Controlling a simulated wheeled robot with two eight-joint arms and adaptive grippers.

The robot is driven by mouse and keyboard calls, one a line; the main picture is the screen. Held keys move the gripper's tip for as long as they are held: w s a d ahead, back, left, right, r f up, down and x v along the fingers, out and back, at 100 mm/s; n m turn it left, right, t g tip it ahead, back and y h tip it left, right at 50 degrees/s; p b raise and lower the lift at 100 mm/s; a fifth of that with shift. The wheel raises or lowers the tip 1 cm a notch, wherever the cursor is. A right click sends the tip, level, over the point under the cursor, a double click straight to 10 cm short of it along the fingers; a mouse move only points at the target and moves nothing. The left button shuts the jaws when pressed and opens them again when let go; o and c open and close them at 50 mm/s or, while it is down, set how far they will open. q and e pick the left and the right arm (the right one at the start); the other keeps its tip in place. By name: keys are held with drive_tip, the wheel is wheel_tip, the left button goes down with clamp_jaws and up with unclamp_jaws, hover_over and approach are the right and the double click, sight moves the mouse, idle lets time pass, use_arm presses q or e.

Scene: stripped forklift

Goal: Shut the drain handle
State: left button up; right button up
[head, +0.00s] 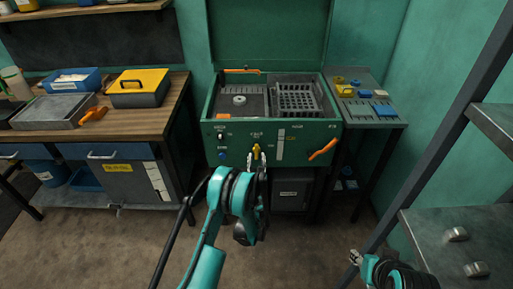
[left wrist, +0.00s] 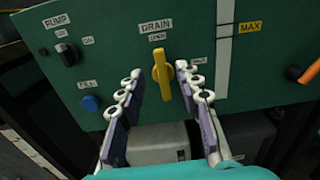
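The yellow drain handle (left wrist: 161,74) is on the green front panel under the DRAIN label in the left wrist view. It stands upright, pointing up toward the small label under DRAIN. In the head view the handle (head: 257,149) shows at the panel's lower middle. My left gripper (left wrist: 155,82) is open, with one finger on each side of the handle. I see gaps between the handle and both fingers. In the head view my left gripper (head: 257,160) is just in front of the panel. My right gripper (head: 358,257) shows only partly at the lower right, away from the panel.
The green washer panel (head: 225,142) also has a pump knob (left wrist: 68,53), a blue button (left wrist: 91,103) and an orange handle (head: 322,149) to the right. A wooden workbench (head: 150,117) stands at left, a side table (head: 372,122) at right. Metal shelving (head: 440,225) is at far right.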

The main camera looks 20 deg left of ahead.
sight(256, 149)
use_arm(q)
drive_tip(key=shift+w+a+f, duration=0.1)
drive_tip(key=shift+w+a, duration=0.05)
drive_tip(key=shift+w, duration=0.35)
drive_tip(key=b+x, duration=0.1)
drive_tip(key=x, duration=0.4)
drive_tip(key=shift+w+f+b, duration=0.1)
drive_tip(key=shift+w+b, duration=0.05)
drive_tip(key=shift+b, duration=0.15)
drive_tip(key=shift+w+a, duration=0.2)
drive_tip(key=shift+w, duration=0.45)
clamp_jaws()
